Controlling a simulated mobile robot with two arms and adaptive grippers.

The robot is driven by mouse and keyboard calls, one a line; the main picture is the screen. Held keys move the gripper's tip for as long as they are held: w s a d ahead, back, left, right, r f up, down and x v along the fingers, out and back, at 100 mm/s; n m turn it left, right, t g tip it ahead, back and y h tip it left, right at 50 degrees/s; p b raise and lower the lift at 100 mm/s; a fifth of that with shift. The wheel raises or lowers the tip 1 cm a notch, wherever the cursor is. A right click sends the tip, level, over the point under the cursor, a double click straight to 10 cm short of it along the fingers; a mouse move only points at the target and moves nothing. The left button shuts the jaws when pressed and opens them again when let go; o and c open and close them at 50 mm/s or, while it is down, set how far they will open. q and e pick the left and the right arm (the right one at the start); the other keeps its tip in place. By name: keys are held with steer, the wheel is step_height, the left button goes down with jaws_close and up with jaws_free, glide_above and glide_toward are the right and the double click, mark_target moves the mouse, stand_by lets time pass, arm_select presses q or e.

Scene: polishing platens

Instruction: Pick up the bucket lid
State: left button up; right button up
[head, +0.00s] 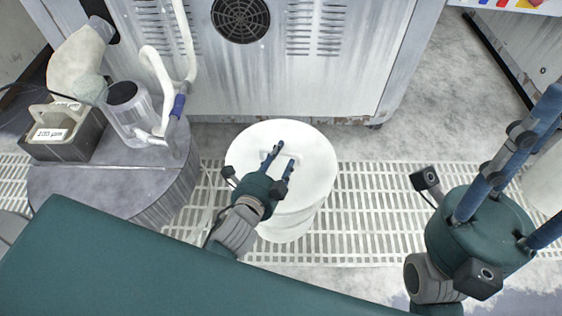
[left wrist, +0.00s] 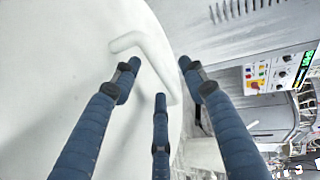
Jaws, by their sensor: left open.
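The white bucket (head: 285,228) stands on the floor grating with its round white lid (head: 315,165) on top. In the left wrist view the lid (left wrist: 70,50) fills the left side, and its raised bent white handle (left wrist: 148,47) shows beyond and between my fingers. My left gripper (head: 279,156) is over the lid in the head view, its blue fingers apart and empty; its fingers also show in the left wrist view (left wrist: 158,80). I cannot tell whether they touch the handle. My right gripper (head: 545,165) is at the right, fingers spread, tips partly cut off.
A grey machine cabinet (head: 340,70) stands close behind the bucket. At left, a round grey drum (head: 150,190) carries a clear jug (head: 130,110) and a labelled caddy (head: 70,140). Grating to the right of the bucket (head: 375,220) is clear.

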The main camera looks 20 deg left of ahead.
arm_select(q)
jaws_close()
